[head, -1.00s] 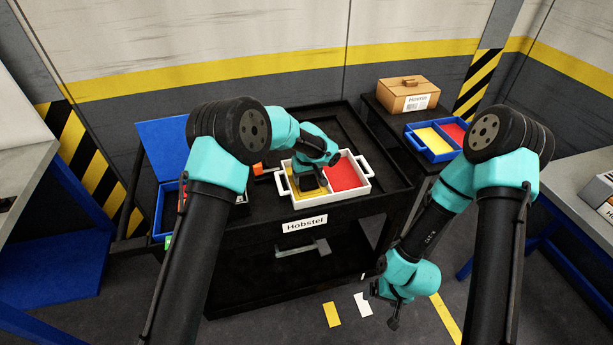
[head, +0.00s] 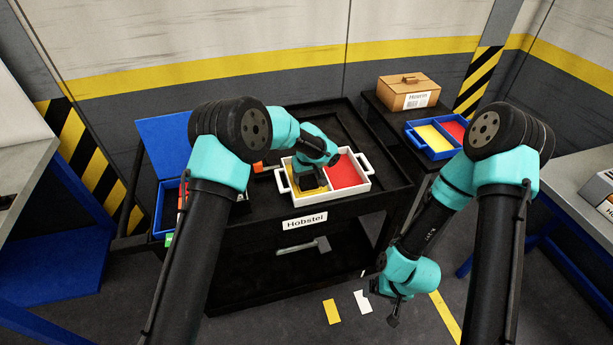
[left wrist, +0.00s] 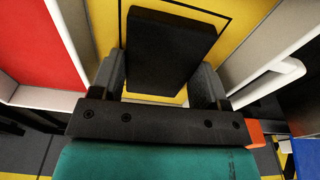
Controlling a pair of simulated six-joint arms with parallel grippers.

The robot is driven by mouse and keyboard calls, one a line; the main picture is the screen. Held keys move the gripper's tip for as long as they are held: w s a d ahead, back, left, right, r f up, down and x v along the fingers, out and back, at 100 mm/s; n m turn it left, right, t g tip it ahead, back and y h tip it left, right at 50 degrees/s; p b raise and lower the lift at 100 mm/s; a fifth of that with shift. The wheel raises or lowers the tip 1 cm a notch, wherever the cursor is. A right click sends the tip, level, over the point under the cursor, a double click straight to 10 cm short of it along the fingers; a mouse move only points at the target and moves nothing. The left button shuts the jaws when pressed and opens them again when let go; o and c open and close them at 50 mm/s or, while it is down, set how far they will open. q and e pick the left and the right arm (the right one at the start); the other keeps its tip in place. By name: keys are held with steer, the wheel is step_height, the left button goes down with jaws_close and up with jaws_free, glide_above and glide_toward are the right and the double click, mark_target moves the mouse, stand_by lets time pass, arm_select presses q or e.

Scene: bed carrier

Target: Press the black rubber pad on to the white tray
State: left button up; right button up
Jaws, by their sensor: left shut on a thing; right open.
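The white tray (head: 340,199) sits on the black cart, with a yellow left compartment (head: 297,187) and a red right compartment (head: 346,172). My left gripper (head: 310,185) points down into the yellow compartment. In the left wrist view it is shut on the black rubber pad (left wrist: 170,50), which lies between its fingers, tilted in the picture. Behind the pad is the yellow floor with a black outline (left wrist: 229,30). I cannot tell whether the pad touches the floor. My right gripper (head: 393,313) is open and empty, hanging low right of the cart.
A blue open box (head: 160,208) stands at the cart's left, near an orange-ended object (head: 258,167). A blue tray (head: 432,155) and a cardboard box (head: 408,94) stand on the right-hand stand. Yellow and white cards (head: 332,312) lie on the floor.

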mark_target(308, 182)
arm_select(q)
steer(key=shift+f, duration=0.1)
steer(key=o, duration=0.9)
steer(key=shift+c, duration=0.2)
step_height(308, 182, up, 17)
steer(key=s, duration=0.2)
steer(key=shift+d+r, duration=0.2)
steer(key=shift+d, duration=0.1)
